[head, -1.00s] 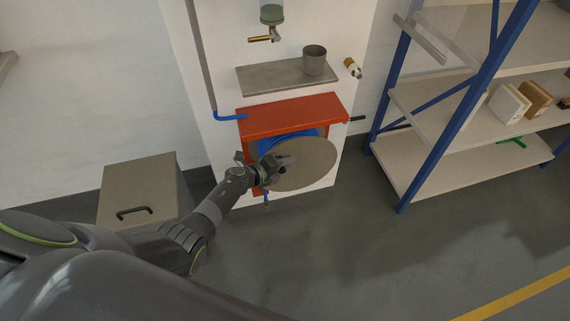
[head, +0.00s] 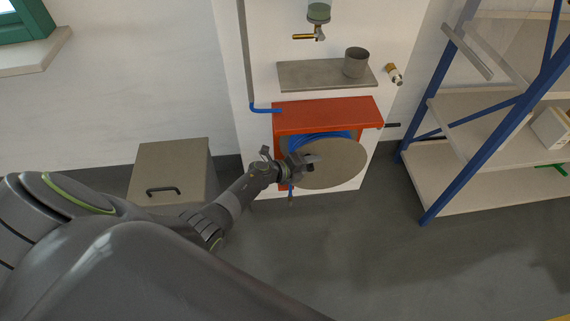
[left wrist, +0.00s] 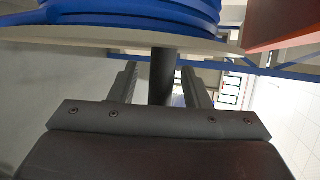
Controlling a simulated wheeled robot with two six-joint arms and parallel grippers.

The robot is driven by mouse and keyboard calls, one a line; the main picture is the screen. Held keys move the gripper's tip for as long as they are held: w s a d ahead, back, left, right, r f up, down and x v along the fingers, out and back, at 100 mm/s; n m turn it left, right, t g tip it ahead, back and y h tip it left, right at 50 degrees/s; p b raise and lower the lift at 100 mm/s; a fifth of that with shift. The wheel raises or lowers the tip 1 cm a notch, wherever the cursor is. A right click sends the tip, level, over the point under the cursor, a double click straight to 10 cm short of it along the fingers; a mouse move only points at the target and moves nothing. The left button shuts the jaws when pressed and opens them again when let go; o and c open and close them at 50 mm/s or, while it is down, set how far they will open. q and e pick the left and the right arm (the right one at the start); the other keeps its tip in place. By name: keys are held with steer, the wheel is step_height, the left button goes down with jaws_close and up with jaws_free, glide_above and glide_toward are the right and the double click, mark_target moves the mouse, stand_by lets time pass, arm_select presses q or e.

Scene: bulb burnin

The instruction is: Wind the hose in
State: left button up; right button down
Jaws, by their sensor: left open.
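The hose reel has a red housing (head: 325,116), a beige round side disc (head: 340,166) and blue hose (head: 318,141) wound behind the disc. A short end of hose hangs below the housing (head: 291,191). My left gripper (head: 303,160) is at the left part of the disc. In the left wrist view, the blue coils (left wrist: 130,12) and the disc's edge (left wrist: 120,41) are at the top. A dark round handle (left wrist: 163,72) sticks out from the disc between the open fingers of my left gripper (left wrist: 160,88). I cannot tell whether they touch it. My right gripper is not in view.
Above the reel are a grey shelf (head: 310,75) with a metal cup (head: 356,62) and a brass tap (head: 308,37). A lidded beige box (head: 172,170) stands at left, a blue-framed rack (head: 450,180) at right. The floor between is clear.

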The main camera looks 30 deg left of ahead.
arm_select(q)
steer(key=p+v, duration=0.3)
steer(key=v, duration=1.2)
steer(key=shift+s+p, duration=0.25)
steer(key=shift+p, duration=0.05)
steer(key=shift+r, duration=0.1)
steer(key=shift+c, duration=0.2)
